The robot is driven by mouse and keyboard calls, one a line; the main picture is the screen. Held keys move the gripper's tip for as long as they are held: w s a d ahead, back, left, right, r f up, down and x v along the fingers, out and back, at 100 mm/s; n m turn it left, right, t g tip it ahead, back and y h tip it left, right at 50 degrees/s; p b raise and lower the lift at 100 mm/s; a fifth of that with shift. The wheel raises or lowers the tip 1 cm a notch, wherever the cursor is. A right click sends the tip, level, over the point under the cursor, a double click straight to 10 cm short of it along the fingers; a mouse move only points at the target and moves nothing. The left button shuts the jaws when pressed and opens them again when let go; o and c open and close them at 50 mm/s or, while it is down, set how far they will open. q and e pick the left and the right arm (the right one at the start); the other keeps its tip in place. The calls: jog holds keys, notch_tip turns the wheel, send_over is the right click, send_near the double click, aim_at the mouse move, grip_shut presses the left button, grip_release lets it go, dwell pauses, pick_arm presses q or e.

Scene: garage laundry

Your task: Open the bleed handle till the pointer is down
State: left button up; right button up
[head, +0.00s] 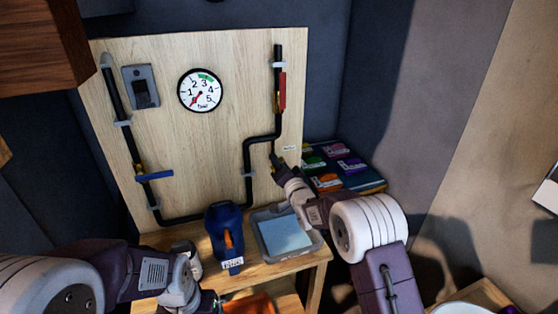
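A round white gauge (200,90) is on the wooden board, with a green band near the top of its dial. My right gripper (277,161) is at the lower right of the board, beside the black pipe and just below a small white label (290,148) too small to read. It covers whatever is there, so I cannot make out a bleed handle or whether the fingers hold one. My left gripper (207,302) is low at the bottom edge, in front of the bench; its fingers are unclear.
A red handle (283,91) stands upright on the right pipe. A blue handle (155,176) lies across the left pipe. A grey switch box (141,87) is beside the gauge. A blue jug (224,232) and a tray (260,239) stand on the bench below the pipes.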

jog(key=shift+w, duration=0.15)
grip_shut()
jog(key=n+b, duration=0.2)
jog(key=n, duration=0.1)
jog(key=shift+a+f+b, duration=0.1)
jog(key=shift+b, duration=0.25)
jog(key=shift+a+n+b, duration=0.15)
jog(key=shift+n+b, duration=1.15)
jog(key=shift+n, duration=0.5)
jog(key=shift+r+n, duration=0.25)
jog(key=shift+n, duration=0.05)
